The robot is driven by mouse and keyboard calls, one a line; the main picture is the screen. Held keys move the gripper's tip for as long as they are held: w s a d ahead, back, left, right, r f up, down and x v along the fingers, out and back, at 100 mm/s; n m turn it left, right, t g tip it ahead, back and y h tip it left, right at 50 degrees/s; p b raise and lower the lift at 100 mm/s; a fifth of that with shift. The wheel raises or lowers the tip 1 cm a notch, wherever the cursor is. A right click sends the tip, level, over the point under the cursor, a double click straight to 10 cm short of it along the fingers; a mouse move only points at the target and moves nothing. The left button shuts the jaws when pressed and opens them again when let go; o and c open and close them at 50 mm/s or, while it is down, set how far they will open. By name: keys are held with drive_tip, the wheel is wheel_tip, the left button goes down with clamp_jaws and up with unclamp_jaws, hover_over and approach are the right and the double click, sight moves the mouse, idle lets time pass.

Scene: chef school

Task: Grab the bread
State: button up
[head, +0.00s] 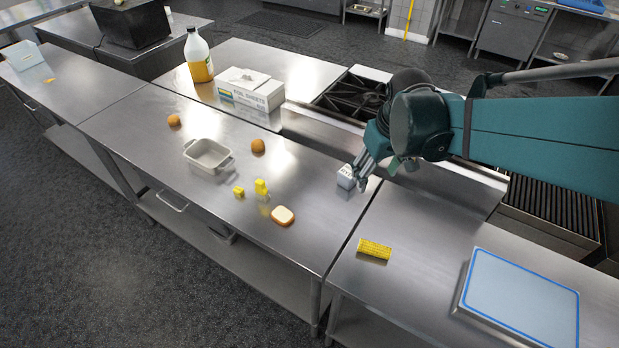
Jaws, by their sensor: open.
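A slice of bread (283,216) with a brown crust and pale face lies flat on the steel table (210,217), near its front edge. My gripper (361,184) hangs at the end of the teal arm, to the right of the bread and farther back. It is apart from the bread. Its fingers are open beside a small white box-like item (346,177); I cannot tell whether they touch it.
Two yellow pieces (261,187) (239,192) lie just left of the bread. A white dish (208,156) and two round brown items (258,146) (174,121) stand farther left. Corn (374,249) and a blue-edged board (521,302) lie right. A foil box (252,88) and bottle (198,56) stand behind.

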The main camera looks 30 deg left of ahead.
drive_tip(key=s+a+f+n+g, duration=0.1)
drive_tip(key=a+f+n, duration=0.1)
drive_tip(key=a+f, duration=0.35)
drive_tip(key=s+a+f+n, duration=0.1)
drive_tip(key=s+a+f, duration=0.15)
drive_tip(key=a, duration=0.65)
drive_tip(key=n+g+h, duration=0.1)
drive_tip(key=n, duration=0.2)
hover_over(281, 213)
wheel_tip(281, 213, down, 10)
drive_tip(key=shift+w+b, duration=0.1)
drive_tip(key=shift+b, duration=0.2)
drive_tip(key=shift+f, duration=1.25)
drive_tip(key=shift+f, duration=0.15)
drive_tip(key=shift+d+f+p, duration=0.1)
drive_tip(key=shift+f+p, duration=0.35)
drive_tip(key=shift+f, duration=2)
drive_tip(key=shift+c, duration=0.6)
